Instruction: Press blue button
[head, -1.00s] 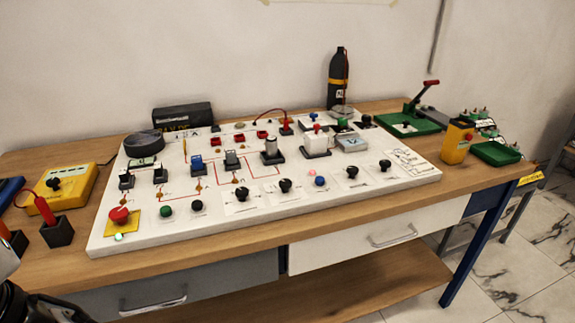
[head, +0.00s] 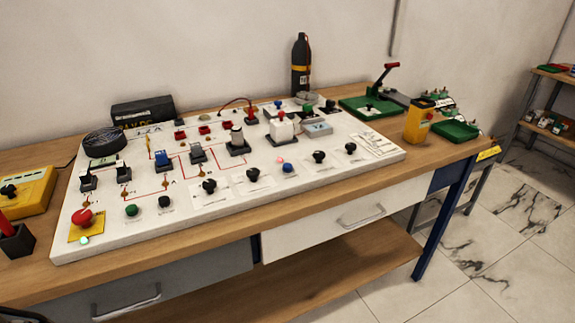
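A small round blue button (head: 288,168) is at the front of the white panel (head: 230,206), right of centre. It sits just below a small pink-red light (head: 280,160). Black knobs (head: 253,175) and (head: 319,157) stand on either side of it. Nothing covers or touches the button. My gripper is not in view; only a dark sliver of what may be my arm shows at the bottom left corner.
The panel lies on a wooden workbench (head: 330,208) with drawers. A red emergency button (head: 83,217) on yellow is at its front left. A green button (head: 131,210) is nearby. A black bottle (head: 301,68) stands behind. Space above the panel's front edge is clear.

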